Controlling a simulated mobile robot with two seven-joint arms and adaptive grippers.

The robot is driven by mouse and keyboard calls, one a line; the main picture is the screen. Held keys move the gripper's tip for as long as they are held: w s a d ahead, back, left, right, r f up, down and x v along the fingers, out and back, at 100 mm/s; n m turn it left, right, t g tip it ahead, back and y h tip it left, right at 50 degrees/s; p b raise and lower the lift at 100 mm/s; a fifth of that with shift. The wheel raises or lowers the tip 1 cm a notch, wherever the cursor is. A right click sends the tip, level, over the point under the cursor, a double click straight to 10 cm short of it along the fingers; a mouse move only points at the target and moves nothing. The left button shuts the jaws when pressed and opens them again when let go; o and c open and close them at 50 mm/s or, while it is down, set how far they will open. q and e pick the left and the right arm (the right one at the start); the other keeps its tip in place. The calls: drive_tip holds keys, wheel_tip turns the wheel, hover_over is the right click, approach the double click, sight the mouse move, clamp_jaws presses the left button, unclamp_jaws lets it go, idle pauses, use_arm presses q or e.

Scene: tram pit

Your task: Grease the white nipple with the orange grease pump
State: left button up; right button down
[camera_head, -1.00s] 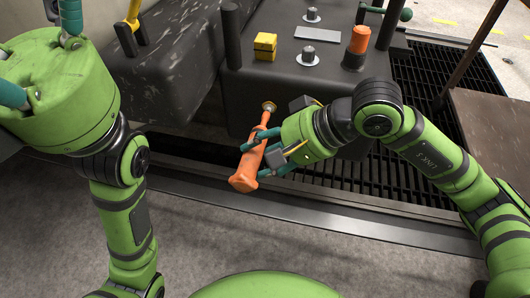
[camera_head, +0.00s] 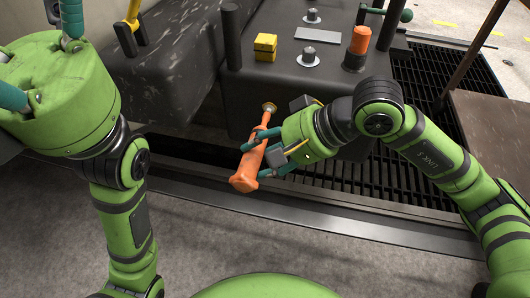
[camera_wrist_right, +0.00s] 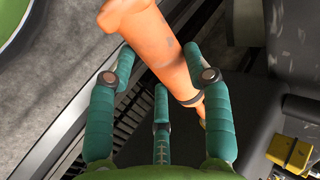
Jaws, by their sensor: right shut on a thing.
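The orange grease pump (camera_head: 247,168) is held in my right gripper (camera_head: 257,157), whose teal fingers close around its body. The pump is tilted, with its thick end toward me and its narrow end pointing up at the front face of the dark block. A pale round nipple (camera_head: 269,107) sits on that face, right at the pump's narrow end; I cannot tell whether they touch. In the right wrist view the pump (camera_wrist_right: 155,45) lies between the teal fingers, its narrow end partly hidden by a finger. My left gripper (camera_head: 38,55) is at the upper left, fingers spread, empty, partly cut off.
The dark block (camera_head: 290,90) carries a yellow box (camera_head: 265,47), an orange cylinder (camera_head: 359,40), metal studs (camera_head: 308,56) and a grey plate (camera_head: 318,35). A yellow-handled tool (camera_head: 132,15) is at the upper left. A floor grating (camera_head: 440,80) lies right and below. Grey floor in front is clear.

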drive_tip(key=shift+w+d+r, duration=0.1)
drive_tip(key=shift+w+d, duration=0.05)
drive_tip(key=shift+w, duration=0.35)
idle(0.3)
drive_tip(key=shift+s, duration=0.1)
drive_tip(key=shift+s+a+b, duration=0.2)
drive_tip(key=shift+s+b, duration=0.25)
drive_tip(key=shift+s, duration=0.05)
drive_tip(key=shift+b, duration=0.4)
drive_tip(key=shift+w+d, duration=0.2)
drive_tip(key=shift+w, duration=0.4)
idle(1.2)
drive_tip(key=shift+s, duration=0.1)
